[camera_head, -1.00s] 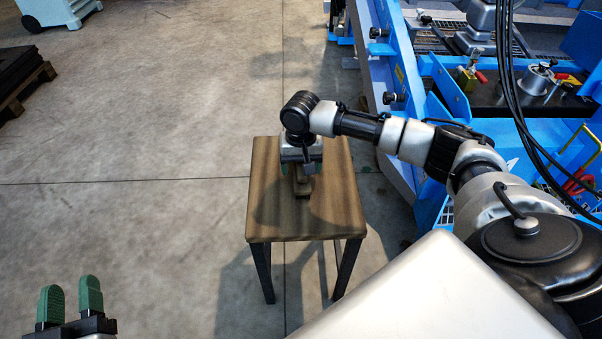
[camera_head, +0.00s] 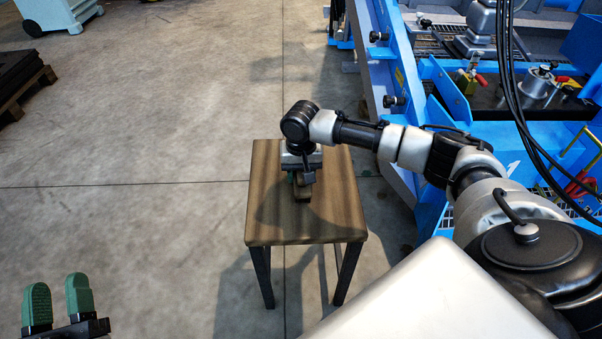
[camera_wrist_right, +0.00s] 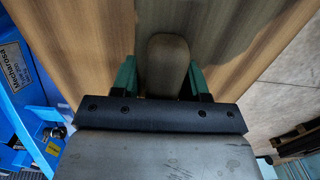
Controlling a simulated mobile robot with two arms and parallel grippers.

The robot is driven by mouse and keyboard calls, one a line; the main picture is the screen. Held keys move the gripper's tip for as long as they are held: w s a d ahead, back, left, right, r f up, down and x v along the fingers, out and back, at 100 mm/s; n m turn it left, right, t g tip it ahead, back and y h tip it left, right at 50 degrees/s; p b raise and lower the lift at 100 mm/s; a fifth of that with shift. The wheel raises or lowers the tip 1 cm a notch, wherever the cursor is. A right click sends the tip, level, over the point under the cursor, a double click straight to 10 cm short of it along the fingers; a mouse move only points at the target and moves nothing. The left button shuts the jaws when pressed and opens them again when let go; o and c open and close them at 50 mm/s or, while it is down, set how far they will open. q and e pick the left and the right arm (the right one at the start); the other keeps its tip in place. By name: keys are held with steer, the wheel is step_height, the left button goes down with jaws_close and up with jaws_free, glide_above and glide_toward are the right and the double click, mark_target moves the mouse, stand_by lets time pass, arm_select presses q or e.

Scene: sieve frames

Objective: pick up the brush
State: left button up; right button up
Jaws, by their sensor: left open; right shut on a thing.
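The brush (camera_head: 303,191) is at the small wooden table (camera_head: 334,215), with only a short brown end showing below my right gripper in the head view. In the right wrist view the brush (camera_wrist_right: 167,62) shows as a rounded grey-brown handle between the green fingers. My right gripper (camera_head: 299,180) is shut on it over the table; its fingers also show in the right wrist view (camera_wrist_right: 165,80). Most of the brush is hidden by the gripper, and I cannot tell whether it touches the tabletop. My left gripper (camera_head: 57,300) is open and empty, low at the left, away from the table.
A blue machine frame (camera_head: 385,90) stands to the right of the table. A dark pallet stack (camera_head: 22,75) and a pale wheeled bin (camera_head: 60,12) are at the far left. The concrete floor (camera_head: 150,130) left of the table is clear.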

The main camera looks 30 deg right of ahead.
arm_select(q)
steer(key=shift+w, duration=0.1)
arm_select(e)
steer(key=shift+r, duration=0.15)
steer(key=shift+r+p, duration=0.35)
steer(key=shift+r, duration=0.1)
steer(key=r+p, duration=0.1)
steer(key=r, duration=0.1)
steer(key=r+p, duration=0.1)
steer(key=shift+d+r, duration=0.35)
arm_select(q)
steer(key=s+a+f+g+y+p, duration=0.1)
steer(key=s+a+f+g+y, duration=0.1)
steer(key=s+f+g, duration=0.2)
steer(key=s+a+f+g+y+p, duration=0.2)
steer(key=s+a+f+g, duration=0.1)
steer(key=f+g, duration=0.7)
steer(key=shift+s+f+n+g+y, duration=0.15)
steer(key=shift+s+n+g+y, duration=0.2)
steer(key=shift+s, duration=0.25)
arm_select(e)
steer(key=d+r, duration=0.6)
steer(key=d, duration=0.5)
steer(key=shift+s, duration=0.35)
